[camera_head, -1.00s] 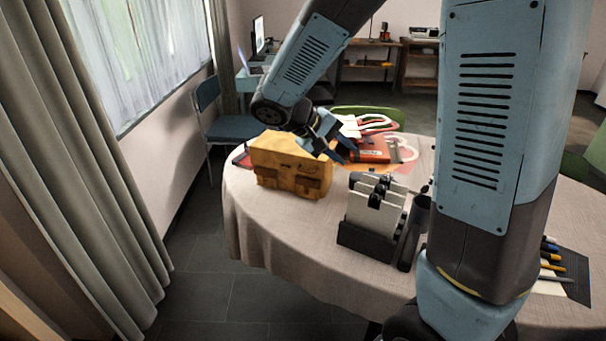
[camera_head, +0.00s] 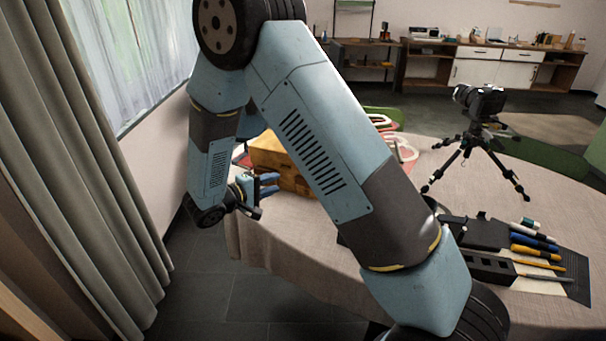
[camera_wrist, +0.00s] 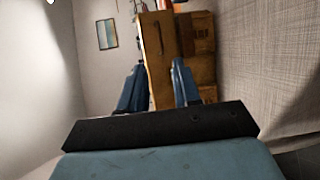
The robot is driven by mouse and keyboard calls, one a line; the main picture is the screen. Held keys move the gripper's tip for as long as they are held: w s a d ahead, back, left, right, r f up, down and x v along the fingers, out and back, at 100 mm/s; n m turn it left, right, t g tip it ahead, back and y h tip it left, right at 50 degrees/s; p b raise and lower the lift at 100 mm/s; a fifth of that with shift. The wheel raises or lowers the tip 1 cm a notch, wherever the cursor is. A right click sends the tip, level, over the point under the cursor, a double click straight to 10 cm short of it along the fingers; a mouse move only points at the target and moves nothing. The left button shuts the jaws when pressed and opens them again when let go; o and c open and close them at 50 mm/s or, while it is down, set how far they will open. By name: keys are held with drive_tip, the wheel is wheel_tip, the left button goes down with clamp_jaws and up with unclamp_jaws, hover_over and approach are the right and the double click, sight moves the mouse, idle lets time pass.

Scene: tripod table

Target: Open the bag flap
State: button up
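The tan-yellow bag (camera_head: 268,153) stands at the left end of the cloth-covered table, partly hidden behind my arm. In the wrist view the bag (camera_wrist: 158,38) lies ahead, turned sideways in the picture, with its darker pocketed face (camera_wrist: 204,38) to the right. The flap lies over the bag as far as I can see; its edge is hard to make out. My gripper (camera_head: 271,184) is open and empty at the bag's front. In the wrist view its fingers (camera_wrist: 159,68) are spread, with the bag between and beyond them; I cannot tell if they touch.
The table (camera_head: 385,300) has a camera on a tripod (camera_head: 478,125) and a dark tray with pens (camera_head: 535,250) on the right. Red and white items (camera_head: 400,150) lie behind the bag. A curtain (camera_head: 60,150) and wall are at left.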

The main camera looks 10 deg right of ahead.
drive_tip(key=x, duration=1.3)
drive_tip(key=shift+w+d, duration=0.2)
drive_tip(key=shift+w, duration=0.1)
drive_tip(key=shift+c, duration=0.3)
clamp_jaws()
drive_tip(key=shift+f, duration=0.1)
idle(0.6)
